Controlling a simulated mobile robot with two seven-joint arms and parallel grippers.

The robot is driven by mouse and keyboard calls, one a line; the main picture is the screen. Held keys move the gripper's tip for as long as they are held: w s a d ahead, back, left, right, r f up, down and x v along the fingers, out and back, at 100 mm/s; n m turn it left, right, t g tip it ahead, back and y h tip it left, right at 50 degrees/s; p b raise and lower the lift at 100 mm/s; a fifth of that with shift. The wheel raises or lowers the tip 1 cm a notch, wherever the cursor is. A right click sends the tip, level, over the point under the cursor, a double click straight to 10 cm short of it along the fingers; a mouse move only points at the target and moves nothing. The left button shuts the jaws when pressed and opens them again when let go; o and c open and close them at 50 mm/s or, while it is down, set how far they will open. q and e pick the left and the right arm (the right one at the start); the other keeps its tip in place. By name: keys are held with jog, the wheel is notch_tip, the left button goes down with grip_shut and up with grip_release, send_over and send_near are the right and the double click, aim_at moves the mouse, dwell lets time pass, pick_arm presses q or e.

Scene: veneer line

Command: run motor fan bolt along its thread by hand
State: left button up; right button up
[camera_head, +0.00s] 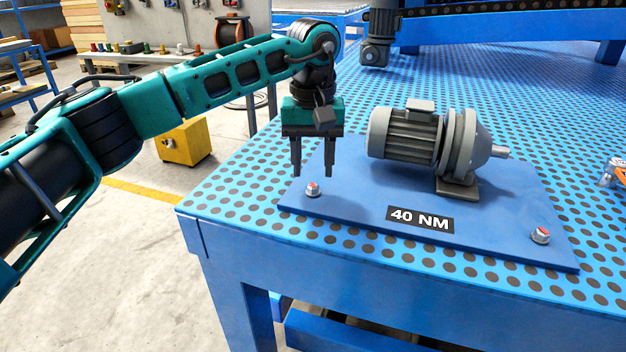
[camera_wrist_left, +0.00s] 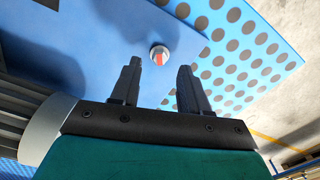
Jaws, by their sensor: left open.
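A grey motor (camera_head: 425,145) with a finned body and a round flange is mounted on a blue plate (camera_head: 350,220) marked "40 NM". One bolt with a red-marked head (camera_head: 313,189) stands at the plate's front left corner. Another such bolt (camera_head: 540,236) is at the front right corner. My left gripper (camera_head: 312,172) points down above the plate, near the left bolt, with its fingers apart and empty. In the left wrist view that bolt (camera_wrist_left: 159,54) lies ahead of the open fingertips, between their lines and not touched. My right gripper is not in view.
The blue table (camera_head: 250,170) has a dotted top, and its front edge runs just before the plate. The motor stands close right of my left gripper. A small clear-and-orange object (camera_head: 612,173) lies at the right edge. A yellow box (camera_head: 186,142) stands on the floor.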

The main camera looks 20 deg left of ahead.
aim_at(313, 186)
pick_arm(q)
jog(key=shift+f, duration=1.75)
grip_shut()
